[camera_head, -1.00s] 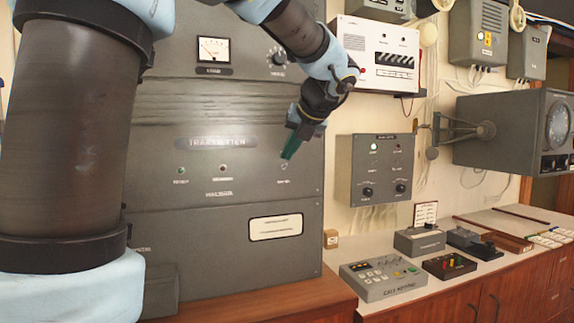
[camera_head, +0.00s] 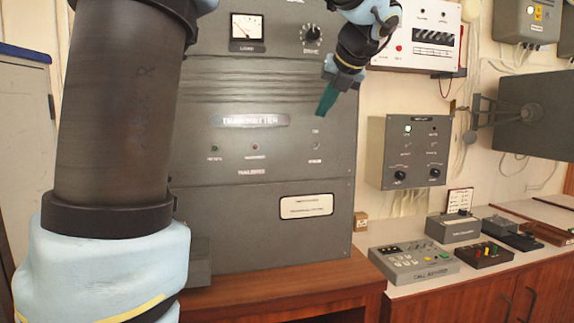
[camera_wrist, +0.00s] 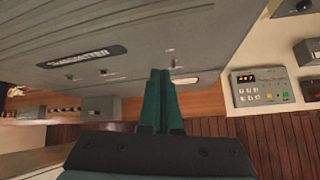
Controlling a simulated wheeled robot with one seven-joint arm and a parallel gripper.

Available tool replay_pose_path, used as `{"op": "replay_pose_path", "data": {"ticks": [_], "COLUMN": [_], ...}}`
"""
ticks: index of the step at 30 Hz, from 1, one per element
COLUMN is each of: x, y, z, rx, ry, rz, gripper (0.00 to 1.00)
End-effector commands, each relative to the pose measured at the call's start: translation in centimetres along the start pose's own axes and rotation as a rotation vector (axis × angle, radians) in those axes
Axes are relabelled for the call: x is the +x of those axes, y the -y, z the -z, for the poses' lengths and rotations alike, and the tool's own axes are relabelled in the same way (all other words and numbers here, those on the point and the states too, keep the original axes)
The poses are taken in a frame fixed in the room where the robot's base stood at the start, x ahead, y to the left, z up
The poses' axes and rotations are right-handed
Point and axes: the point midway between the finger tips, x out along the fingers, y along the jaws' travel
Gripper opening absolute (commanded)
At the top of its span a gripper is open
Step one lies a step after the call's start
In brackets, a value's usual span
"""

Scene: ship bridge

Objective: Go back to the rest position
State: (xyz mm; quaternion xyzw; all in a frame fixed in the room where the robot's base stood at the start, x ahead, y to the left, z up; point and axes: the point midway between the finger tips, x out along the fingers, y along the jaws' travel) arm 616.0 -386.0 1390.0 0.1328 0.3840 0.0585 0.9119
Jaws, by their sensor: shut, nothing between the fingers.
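My gripper (camera_head: 326,100) is at the upper middle of the head view, in front of the grey transmitter cabinet (camera_head: 230,165). Its green fingers are shut with nothing between them and point down. In the wrist view the two fingers of my gripper (camera_wrist: 158,75) lie side by side, touching. The cabinet's toggle switch (camera_head: 316,142) shows just below the fingertips in the head view; I cannot tell how far apart they are in depth.
A grey keypad box (camera_head: 412,264) and several small devices stand on the counter to the right. A grey panel (camera_head: 403,152) and a white box (camera_head: 415,40) are on the wall. A wooden ledge (camera_head: 270,283) runs below the cabinet.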

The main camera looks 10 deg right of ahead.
Motion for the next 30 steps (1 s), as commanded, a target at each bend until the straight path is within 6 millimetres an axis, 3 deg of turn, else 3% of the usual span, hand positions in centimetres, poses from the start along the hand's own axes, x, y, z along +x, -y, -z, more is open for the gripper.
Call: {"op": "replay_pose_path", "data": {"ticks": [5, 9, 15, 24, 30], "x": [4.4, 9.3, 14.5, 17.7, 17.8], "y": [-1.1, -2.8, -5.6, -9.7, -11.1], "z": [3.9, 9.8, 19.1, 32.5, 37.7], "rx": [-0.263, -0.680, -1.358, -2.413, -2.866], "ry": [-0.105, -0.251, -0.442, -0.568, -0.521], "rz": [0.003, -0.028, -0.172, -0.610, -0.877], "gripper": [0.00, 0.00, 0.00, 0.00, 0.00]}}
